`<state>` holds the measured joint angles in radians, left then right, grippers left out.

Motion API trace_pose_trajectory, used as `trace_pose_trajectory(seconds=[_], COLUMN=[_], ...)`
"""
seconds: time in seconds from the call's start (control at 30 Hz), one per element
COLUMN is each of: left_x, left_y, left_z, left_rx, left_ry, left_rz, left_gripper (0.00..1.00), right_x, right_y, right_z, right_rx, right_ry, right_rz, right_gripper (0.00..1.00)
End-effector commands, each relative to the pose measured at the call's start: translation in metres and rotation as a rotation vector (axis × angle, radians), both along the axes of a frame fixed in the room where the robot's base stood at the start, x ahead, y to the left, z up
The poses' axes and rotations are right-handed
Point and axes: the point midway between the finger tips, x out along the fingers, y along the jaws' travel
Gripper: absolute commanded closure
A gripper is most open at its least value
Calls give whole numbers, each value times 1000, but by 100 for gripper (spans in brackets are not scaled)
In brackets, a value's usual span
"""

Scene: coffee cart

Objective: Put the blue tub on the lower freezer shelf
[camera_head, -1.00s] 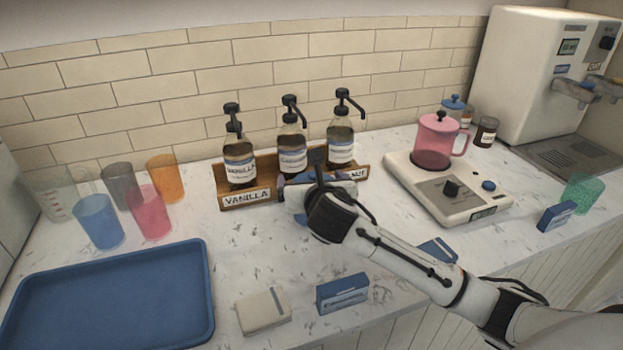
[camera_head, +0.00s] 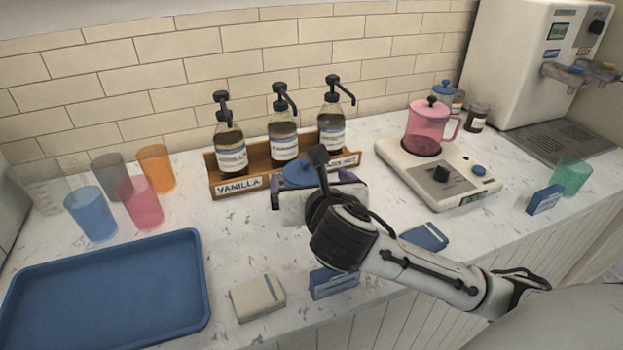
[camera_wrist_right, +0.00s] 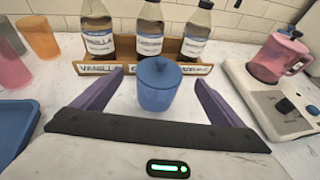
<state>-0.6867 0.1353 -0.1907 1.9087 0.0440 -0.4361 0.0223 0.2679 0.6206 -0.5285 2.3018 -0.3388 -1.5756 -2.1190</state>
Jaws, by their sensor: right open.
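The blue tub (camera_wrist_right: 158,88) has a round knobbed lid and stands upright on the marble counter, in front of the syrup rack. In the head view its blue lid (camera_head: 299,174) shows behind my right gripper (camera_head: 318,190), which hides most of its body. In the right wrist view the purple fingers of my right gripper (camera_wrist_right: 159,78) are spread wide, one on each side of the tub, with clear gaps. My left gripper is not in view. No freezer or freezer shelf is in view.
The wooden syrup rack (camera_head: 239,186) with pump bottles stands close behind the tub. A blue tray (camera_head: 110,290) and coloured cups (camera_head: 90,214) are at left. A scale (camera_head: 440,178) with a pink press (camera_head: 428,127) is at right. Small boxes (camera_head: 258,297) lie near the front edge.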

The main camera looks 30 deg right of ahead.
Motion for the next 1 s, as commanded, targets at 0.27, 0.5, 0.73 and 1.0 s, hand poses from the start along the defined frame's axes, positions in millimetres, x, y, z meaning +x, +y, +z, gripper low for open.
trace_pose_trajectory(seconds=[0.27,0.5,0.73,1.0], left_x=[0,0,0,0], left_y=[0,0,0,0], left_z=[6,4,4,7], left_rx=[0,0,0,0], left_ry=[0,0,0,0], left_rz=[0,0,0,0], left_gripper=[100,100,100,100], right_x=[-24,0,18,50], right_y=[12,1,-7,-24], right_z=[-49,-66,-73,-83], right_rx=[-24,-23,-21,-22], right_ry=[16,10,11,11], right_rz=[-1,-3,0,-3], right_gripper=[6,6,6,6])
